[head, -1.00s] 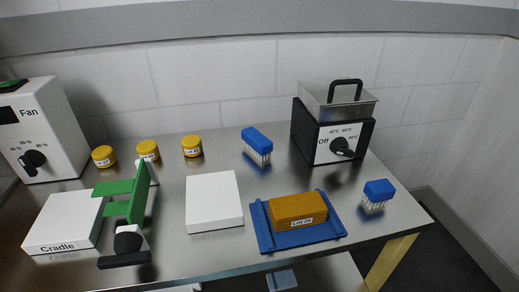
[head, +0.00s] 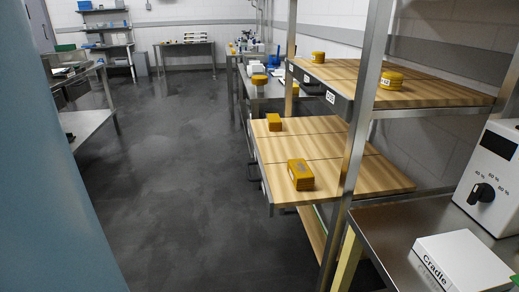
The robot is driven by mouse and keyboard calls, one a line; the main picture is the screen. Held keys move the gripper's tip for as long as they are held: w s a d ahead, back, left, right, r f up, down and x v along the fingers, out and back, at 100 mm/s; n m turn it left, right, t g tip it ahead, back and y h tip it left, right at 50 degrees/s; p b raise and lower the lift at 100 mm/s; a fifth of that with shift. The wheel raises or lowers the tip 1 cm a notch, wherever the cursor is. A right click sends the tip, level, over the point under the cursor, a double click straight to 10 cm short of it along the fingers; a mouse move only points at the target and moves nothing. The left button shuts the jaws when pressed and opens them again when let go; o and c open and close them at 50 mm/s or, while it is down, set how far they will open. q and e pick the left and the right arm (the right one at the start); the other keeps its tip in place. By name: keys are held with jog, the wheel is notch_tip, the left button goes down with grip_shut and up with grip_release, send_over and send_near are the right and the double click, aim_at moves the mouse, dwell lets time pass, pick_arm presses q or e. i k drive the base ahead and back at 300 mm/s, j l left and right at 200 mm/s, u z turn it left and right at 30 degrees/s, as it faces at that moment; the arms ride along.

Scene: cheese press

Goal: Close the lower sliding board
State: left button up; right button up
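The lower sliding board (head: 345,182) is a wooden board in a metal-post rack at the right of the head view. It stands out to the left, past the upper board, over the aisle. Two orange cheese blocks lie on it: one near (head: 301,174) and one farther back (head: 274,122). Its grey front edge (head: 262,188) faces left, with dark handle-like parts low on it. Neither of my grippers is in view.
A rack post (head: 360,130) stands in front of the boards. A metal bench with a white Cradle box (head: 460,262) and a Fan unit (head: 492,180) is at lower right. The dark floor (head: 185,150) left of the rack is clear. A blue surface fills the left edge.

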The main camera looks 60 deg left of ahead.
aim_at(321, 141)
jog(key=u, duration=1.9)
jog(key=i+j+u, duration=0.1)
jog(key=j, duration=0.1)
